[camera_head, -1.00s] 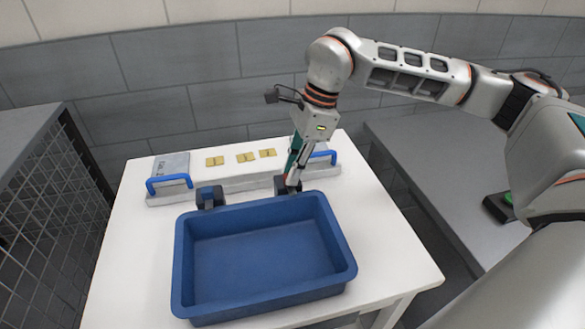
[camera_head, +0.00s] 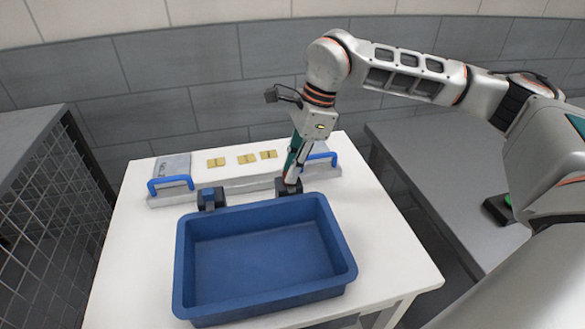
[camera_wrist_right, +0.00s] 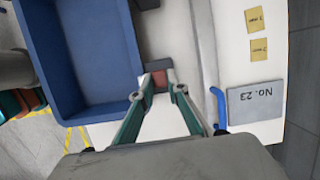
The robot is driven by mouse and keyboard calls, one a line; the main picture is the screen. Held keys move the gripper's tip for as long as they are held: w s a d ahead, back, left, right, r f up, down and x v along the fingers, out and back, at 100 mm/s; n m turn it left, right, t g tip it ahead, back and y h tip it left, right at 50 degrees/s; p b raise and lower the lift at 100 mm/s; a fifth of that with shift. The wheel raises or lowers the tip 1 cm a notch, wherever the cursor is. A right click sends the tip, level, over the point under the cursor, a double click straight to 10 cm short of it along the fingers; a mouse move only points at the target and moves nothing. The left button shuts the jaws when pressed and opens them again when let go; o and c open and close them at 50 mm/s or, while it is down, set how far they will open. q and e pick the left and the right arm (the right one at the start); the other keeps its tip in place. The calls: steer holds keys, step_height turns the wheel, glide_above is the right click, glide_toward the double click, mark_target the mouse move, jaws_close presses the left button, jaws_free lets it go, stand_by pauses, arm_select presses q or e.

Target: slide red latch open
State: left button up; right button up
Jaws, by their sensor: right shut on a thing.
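The red latch (camera_wrist_right: 160,79) shows in the right wrist view as a small red block on a dark base, between my fingertips. In the head view its dark base (camera_head: 289,186) stands behind the blue tray, and my gripper hides the red part. My right gripper (camera_head: 291,182) reaches down onto it from above. In the right wrist view the green-sided fingers of this gripper (camera_wrist_right: 160,93) are shut on the latch, one on each side. My left gripper is not in view.
A blue tray (camera_head: 181,264) stands in front of the latches on the white table (camera_head: 110,270). A second latch with a blue top (camera_head: 210,198) is to the left. Blue handles (camera_head: 169,184), a grey plate (camera_head: 172,164) and several yellow labels (camera_head: 247,158) lie along the fixture behind.

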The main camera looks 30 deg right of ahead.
steer(key=shift+w+d, duration=0.15)
steer(key=shift+w, duration=0.35)
steer(key=o, duration=0.9)
steer(key=shift+o, duration=0.2)
steer(key=shift+r, duration=0.1)
step_height(320, 180, up, 2)
steer(key=p, duration=0.2)
steer(key=shift+r+p, duration=0.2)
steer(key=shift+p, duration=0.1)
steer(key=shift+r+p, duration=1.5)
steer(key=shift+r, duration=0.25)
steer(key=shift+s+f, duration=0.1)
